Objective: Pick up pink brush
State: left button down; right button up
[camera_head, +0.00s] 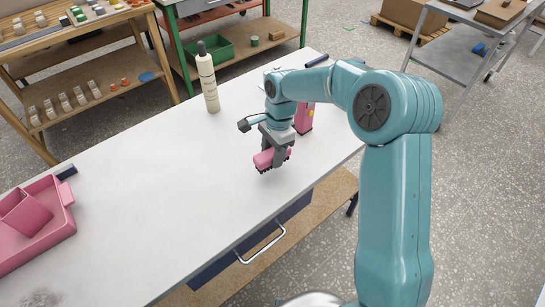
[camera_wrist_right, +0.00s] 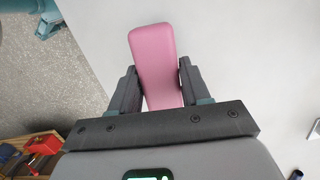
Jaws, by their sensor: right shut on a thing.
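The pink brush (camera_head: 264,160) is between the fingers of my right gripper (camera_head: 275,154), over the white table (camera_head: 150,200). Its dark bristles face down toward the table top; I cannot tell whether they touch it. In the right wrist view the pink back of the brush (camera_wrist_right: 154,60) lies lengthwise between the two dark fingers of my right gripper (camera_wrist_right: 159,85), which are shut on its sides.
A cream bottle with a dark cap (camera_head: 207,80) stands toward the back of the table. A pink box (camera_head: 304,118) stands right behind my right gripper. A pink divided tray (camera_head: 35,220) is at the left. The table's middle is clear.

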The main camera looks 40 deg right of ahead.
aim_at(273, 152)
notch_tip(273, 152, up, 18)
jog(key=p, duration=0.1)
